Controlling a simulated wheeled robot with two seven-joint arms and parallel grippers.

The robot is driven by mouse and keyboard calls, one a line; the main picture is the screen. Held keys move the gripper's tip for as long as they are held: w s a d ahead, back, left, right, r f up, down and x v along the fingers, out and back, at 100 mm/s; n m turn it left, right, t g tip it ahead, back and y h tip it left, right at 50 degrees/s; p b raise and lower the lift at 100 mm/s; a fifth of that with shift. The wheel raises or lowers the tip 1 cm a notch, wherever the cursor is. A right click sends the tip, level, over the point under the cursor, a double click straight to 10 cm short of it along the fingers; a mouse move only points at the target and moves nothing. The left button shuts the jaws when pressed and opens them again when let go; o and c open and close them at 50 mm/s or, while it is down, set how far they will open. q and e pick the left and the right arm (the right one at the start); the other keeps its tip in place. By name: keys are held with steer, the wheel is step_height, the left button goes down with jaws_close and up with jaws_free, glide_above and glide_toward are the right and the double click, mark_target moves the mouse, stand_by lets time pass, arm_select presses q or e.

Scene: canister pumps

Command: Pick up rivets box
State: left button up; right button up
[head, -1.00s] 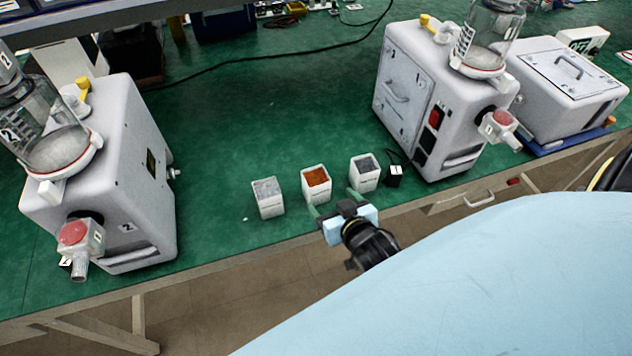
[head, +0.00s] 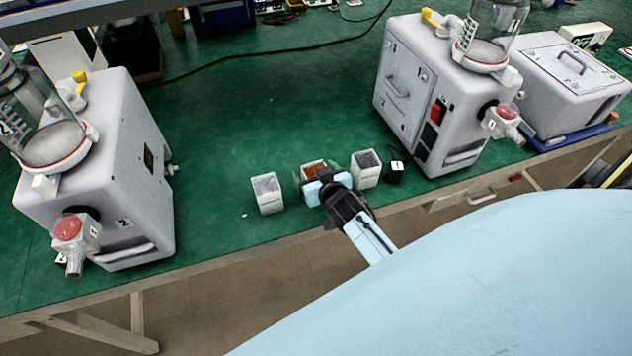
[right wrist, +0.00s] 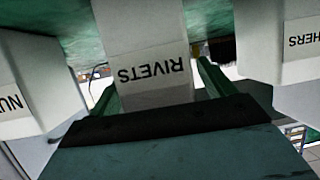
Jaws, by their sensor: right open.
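The rivets box (head: 314,167) is a small white open-topped box with orange-brown contents, the middle one of three on the green table. Its label reads RIVETS, upside down, in the right wrist view (right wrist: 150,45). My right gripper (head: 318,182) is open at the near side of this box and hides its lower front. In the right wrist view the green fingers (right wrist: 158,88) stand on either side of the box; I cannot tell whether they touch it. My left gripper is not in view.
A white box with grey contents (head: 267,194) stands close on the left and another (head: 366,169) on the right. A black block (head: 396,172) is beside the right one. Canister machines stand at left (head: 105,170) and right (head: 430,95).

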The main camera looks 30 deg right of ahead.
steer(key=shift+w+f, duration=0.25)
steer(key=shift+w, duration=0.25)
steer(key=shift+r, duration=0.1)
steer(key=c, duration=1.2)
